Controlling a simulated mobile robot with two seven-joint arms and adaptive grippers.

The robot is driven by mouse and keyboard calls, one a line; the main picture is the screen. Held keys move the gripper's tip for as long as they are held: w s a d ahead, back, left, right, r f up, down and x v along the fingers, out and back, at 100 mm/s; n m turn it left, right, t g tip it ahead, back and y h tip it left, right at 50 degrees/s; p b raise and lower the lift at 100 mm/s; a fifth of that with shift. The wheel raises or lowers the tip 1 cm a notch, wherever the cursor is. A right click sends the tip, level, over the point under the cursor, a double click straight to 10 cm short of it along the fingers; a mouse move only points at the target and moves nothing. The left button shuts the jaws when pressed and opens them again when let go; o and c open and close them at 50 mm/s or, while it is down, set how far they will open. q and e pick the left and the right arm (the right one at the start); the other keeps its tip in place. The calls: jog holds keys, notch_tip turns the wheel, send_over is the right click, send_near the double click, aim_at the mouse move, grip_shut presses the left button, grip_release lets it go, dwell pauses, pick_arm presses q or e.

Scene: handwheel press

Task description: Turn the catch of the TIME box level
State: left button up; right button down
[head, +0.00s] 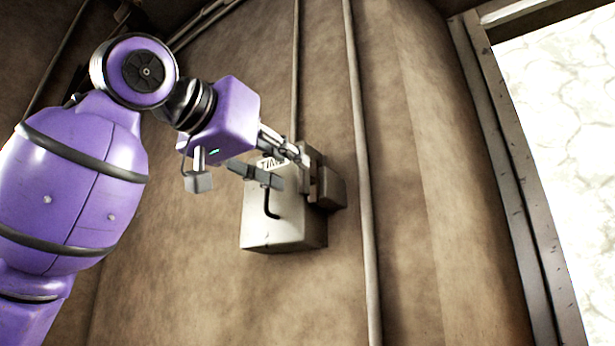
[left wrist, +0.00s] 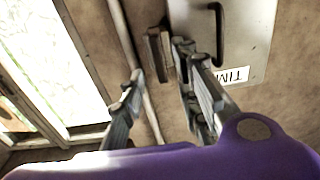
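The TIME box (head: 285,232) is a pale grey metal box on the curved wall, with a dark bent handle on its front. Its TIME label (head: 270,162) is partly covered by my left gripper in the head view and shows upside down in the left wrist view (left wrist: 232,75). A brownish block that looks like the catch (head: 332,191) sits at the box's right side; it also shows in the left wrist view (left wrist: 158,55). My left gripper (head: 290,172) is open, its fingers spread in front of the box near that block. I cannot tell whether they touch it. My right gripper is not in view.
A vertical pipe (head: 362,180) runs down the wall just right of the box, and a thinner one (head: 295,60) runs above it. A bright framed opening (head: 560,120) is at the far right. The wall between pipe and frame is clear.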

aim_at(301, 171)
pick_arm(q)
jog(key=shift+w+d, duration=0.3)
jog(key=shift+w, duration=0.05)
jog(key=x, duration=0.5)
jog(key=shift+s+a, duration=0.1)
jog(key=shift+s, duration=0.05)
jog(key=shift+c, duration=0.5)
grip_shut()
